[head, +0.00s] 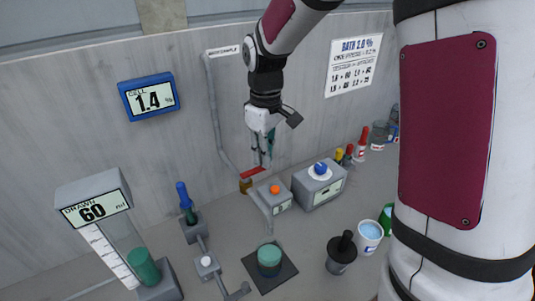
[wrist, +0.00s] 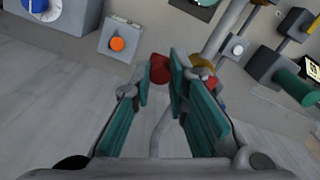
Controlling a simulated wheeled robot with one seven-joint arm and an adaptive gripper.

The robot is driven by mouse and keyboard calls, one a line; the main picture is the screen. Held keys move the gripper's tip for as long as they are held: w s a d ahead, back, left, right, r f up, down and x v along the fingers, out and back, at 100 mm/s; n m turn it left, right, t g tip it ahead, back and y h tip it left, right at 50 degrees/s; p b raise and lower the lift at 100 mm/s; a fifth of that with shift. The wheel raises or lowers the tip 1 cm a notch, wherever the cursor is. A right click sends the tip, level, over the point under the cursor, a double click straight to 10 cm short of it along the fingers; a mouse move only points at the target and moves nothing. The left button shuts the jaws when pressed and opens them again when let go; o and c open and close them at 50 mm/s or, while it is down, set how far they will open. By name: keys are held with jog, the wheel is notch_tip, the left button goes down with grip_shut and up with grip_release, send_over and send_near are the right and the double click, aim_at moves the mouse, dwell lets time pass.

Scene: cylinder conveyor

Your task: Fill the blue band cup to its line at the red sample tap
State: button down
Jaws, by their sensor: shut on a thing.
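My gripper (head: 262,160) reaches down in front of the grey wall, at the red tap handle (head: 253,173). In the wrist view my teal fingers (wrist: 161,75) are shut on the red handle (wrist: 159,68), which shows at their tips. A brass-coloured tap part (head: 246,185) sits just below the handle. A small blue patch shows behind the right finger in the wrist view; I cannot tell what it belongs to. A container with blue on it (head: 393,131) stands at the far right by the wall, partly hidden by my arm; I cannot tell whether it is the blue band cup.
A display (head: 94,208) reads DRAWN 60 ml, above a green cylinder (head: 143,266). A blue wall display (head: 149,97) reads 1.4 %. A box with an orange button (head: 275,190) and one with a blue knob (head: 320,169) stand right of the tap. A white cup (head: 369,236) stands at right.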

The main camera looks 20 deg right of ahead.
jog(key=c, duration=1.6)
grip_release()
jog(key=shift+o, duration=0.2)
notch_tip(320, 180, up, 12)
